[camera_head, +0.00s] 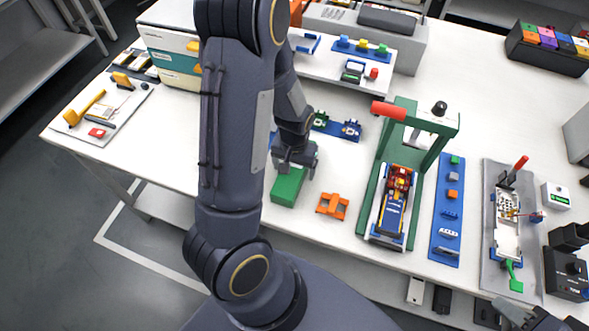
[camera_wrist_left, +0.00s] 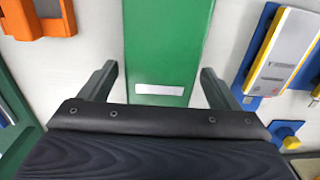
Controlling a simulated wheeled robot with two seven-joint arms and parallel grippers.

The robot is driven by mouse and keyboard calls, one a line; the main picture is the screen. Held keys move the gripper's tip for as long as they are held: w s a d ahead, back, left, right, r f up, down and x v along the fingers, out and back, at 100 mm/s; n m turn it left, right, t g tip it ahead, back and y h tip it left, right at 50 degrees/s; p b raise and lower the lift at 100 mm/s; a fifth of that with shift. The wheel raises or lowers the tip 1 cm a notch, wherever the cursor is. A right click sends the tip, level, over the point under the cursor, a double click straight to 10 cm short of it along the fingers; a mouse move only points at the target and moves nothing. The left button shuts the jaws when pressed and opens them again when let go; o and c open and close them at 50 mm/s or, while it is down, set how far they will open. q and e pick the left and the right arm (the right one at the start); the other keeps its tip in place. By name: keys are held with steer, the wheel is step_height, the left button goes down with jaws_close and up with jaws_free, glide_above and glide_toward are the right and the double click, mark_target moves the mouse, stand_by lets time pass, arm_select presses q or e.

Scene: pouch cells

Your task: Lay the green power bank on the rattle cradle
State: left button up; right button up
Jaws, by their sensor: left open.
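The green power bank (camera_head: 287,187) lies on the white table in front of the column of my left arm. In the left wrist view the green power bank (camera_wrist_left: 168,40) runs between the two fingers and has a pale label near its close end. My left gripper (camera_head: 294,168) is over its far part, open, with gaps on both sides in the wrist view (camera_wrist_left: 158,85). An orange cradle-like piece (camera_head: 332,205) stands just right of the power bank; it may be the rattle cradle. My right gripper (camera_head: 520,314) seems to show partly at the bottom right edge; its jaws are unclear.
A green press frame (camera_head: 372,190) with a red handle stands right of the orange piece. A blue strip of small parts (camera_head: 449,205) and a grey tray (camera_head: 487,230) lie further right. A blue fixture (camera_head: 337,128) is just behind the left gripper.

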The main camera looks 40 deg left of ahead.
arm_select(q)
steer(key=c, duration=1.3)
steer(key=shift+r, duration=0.1)
